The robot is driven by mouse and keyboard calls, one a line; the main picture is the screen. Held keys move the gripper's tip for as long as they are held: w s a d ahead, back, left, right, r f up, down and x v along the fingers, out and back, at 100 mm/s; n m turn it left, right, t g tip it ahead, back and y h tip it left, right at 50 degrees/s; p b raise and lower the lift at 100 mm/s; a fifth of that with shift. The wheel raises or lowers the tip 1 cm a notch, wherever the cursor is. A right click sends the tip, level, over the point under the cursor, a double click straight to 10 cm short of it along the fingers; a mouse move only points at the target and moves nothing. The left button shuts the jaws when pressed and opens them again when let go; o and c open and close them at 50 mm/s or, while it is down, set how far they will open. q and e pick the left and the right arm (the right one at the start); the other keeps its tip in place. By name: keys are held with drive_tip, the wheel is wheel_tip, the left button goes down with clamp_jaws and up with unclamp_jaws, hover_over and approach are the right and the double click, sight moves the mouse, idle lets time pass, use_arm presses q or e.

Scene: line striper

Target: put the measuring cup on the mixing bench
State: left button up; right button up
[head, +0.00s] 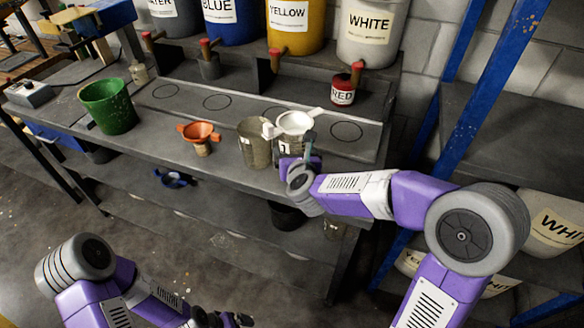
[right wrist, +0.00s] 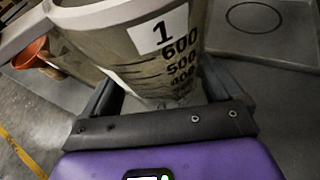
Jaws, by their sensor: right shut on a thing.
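A grey translucent measuring cup (right wrist: 150,65) with a "1" label and a printed scale is between the fingers of my right gripper (right wrist: 165,105), which is shut on it. In the head view, this cup (head: 287,148) is upright at the bench's front edge, under a white strainer-like piece (head: 295,122). My right gripper (head: 302,165) reaches it from the right. Its base is hidden, so I cannot tell if it touches the bench. A similar cup (head: 254,146) stands just left. The grey mixing bench (head: 160,136) runs across the view. My left gripper (head: 222,319) is low, away from the bench.
An orange strainer (head: 199,132) and a green bucket (head: 109,106) stand on the bench to the left. A small red-labelled can (head: 343,90) is behind. Large labelled paint buckets (head: 289,22) line the back. A blue rack post (head: 495,70) rises at right.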

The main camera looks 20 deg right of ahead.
wheel_tip(320, 180, down, 5)
drive_tip(key=shift+r+b, duration=0.2)
drive_tip(key=shift+b, duration=0.6)
drive_tip(key=shift+r, duration=0.1)
drive_tip(key=shift+f, duration=0.2)
drive_tip(key=o, duration=1.1)
